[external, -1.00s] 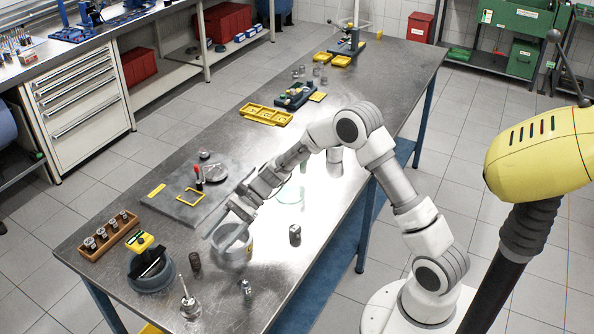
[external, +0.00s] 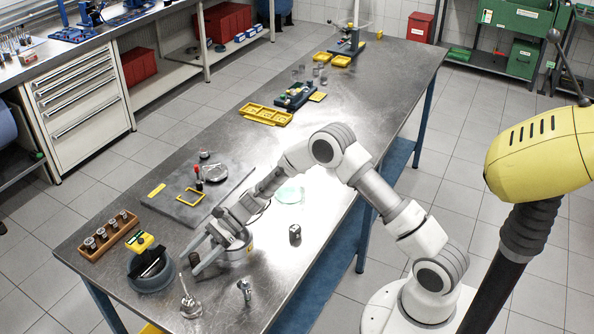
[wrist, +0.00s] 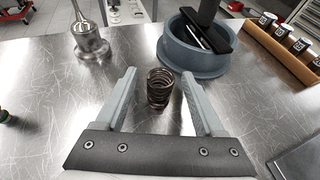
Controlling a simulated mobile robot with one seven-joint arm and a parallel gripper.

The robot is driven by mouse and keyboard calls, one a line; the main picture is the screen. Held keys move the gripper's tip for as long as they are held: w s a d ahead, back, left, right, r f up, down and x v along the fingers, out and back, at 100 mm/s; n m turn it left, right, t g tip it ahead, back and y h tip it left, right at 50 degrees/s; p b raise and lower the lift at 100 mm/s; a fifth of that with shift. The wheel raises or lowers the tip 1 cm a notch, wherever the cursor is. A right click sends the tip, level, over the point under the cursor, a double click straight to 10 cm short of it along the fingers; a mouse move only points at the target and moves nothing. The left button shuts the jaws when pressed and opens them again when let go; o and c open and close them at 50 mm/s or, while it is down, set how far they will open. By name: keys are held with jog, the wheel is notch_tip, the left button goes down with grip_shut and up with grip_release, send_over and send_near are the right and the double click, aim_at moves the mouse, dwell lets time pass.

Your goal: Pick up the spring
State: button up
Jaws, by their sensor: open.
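The spring (wrist: 159,87) is a dark, brownish metal coil standing upright on the steel workbench. In the wrist view it stands between the two grey fingers of my gripper (wrist: 158,77), near the fingertips, with a small gap on each side. My gripper is open and empty. In the external view my gripper (external: 195,265) is low over the near part of the bench, and its fingers largely hide the spring there.
A round grey container (wrist: 197,50) with a black item on it stands just beyond the spring to the right. A metal part with a stem (wrist: 90,42) stands at the upper left. A wooden rack (wrist: 280,48) holds several cylinders at the right. The bench between is clear.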

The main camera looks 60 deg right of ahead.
jog(key=shift+c, duration=0.3)
grip_shut()
jog(key=shift+r, duration=0.15)
